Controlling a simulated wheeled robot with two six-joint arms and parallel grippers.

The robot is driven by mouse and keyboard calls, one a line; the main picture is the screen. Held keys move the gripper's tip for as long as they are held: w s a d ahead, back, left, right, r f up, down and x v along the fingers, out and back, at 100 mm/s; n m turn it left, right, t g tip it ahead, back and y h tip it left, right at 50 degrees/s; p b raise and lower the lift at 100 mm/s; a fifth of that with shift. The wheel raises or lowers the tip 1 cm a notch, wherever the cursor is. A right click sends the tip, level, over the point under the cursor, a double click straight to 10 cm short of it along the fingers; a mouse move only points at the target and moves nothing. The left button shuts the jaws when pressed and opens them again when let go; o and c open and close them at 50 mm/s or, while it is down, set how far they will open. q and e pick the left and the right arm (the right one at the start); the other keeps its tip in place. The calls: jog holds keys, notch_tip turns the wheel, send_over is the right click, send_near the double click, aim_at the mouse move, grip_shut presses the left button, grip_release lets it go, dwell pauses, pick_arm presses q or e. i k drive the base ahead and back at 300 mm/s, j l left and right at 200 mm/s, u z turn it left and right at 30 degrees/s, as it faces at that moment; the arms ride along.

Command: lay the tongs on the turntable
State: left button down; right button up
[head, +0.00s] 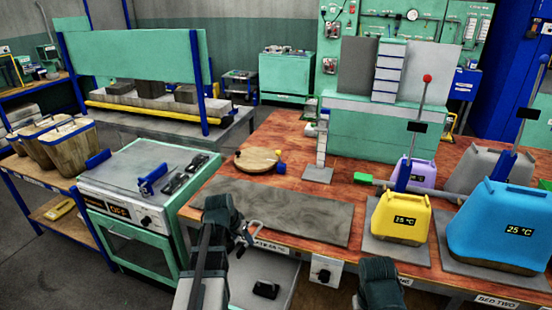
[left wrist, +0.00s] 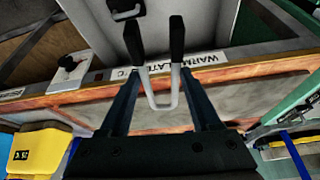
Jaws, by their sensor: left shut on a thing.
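My left gripper (head: 240,236) is shut on the tongs (head: 256,224), a thin pale metal piece, in front of the bench's front edge. In the left wrist view the tongs (left wrist: 163,107) show as a grey U between the two dark fingers of my left gripper (left wrist: 155,36). The turntable (head: 257,161) is a round pale wooden disc on the red-brown bench top, with a small yellow and a small blue part at its right. It lies beyond and slightly right of my left gripper, bare on top. Part of my right gripper (head: 381,288) shows at the bottom; its fingertips are not clear.
A flat grey plate (head: 285,208) lies on the bench between my left gripper and the turntable. A stepped post (head: 321,150) stands right of the turntable. Yellow (head: 402,218) and blue (head: 510,225) presses stand farther right. A green oven (head: 150,200) stands left.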

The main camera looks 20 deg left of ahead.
aim_at(254, 161)
jog(key=j+z, duration=0.55)
jog(key=z, duration=0.15)
jog(key=j+z, duration=0.35)
jog(key=k+j+z, duration=0.1)
jog(key=j, duration=0.3)
jog(key=k+j+z, duration=0.1)
jog(key=j, duration=0.35)
jog(key=k+j+z, duration=0.1)
jog(key=j, duration=0.3)
jog(key=k+j+z, duration=0.15)
jog(key=j, duration=0.25)
jog(key=k+j+z, duration=0.1)
jog(key=k+j, duration=0.3)
jog(key=j, duration=0.2)
jog(key=k+j, duration=0.15)
jog(key=j, duration=0.2)
jog(key=k+j, duration=0.1)
jog(key=j, duration=0.25)
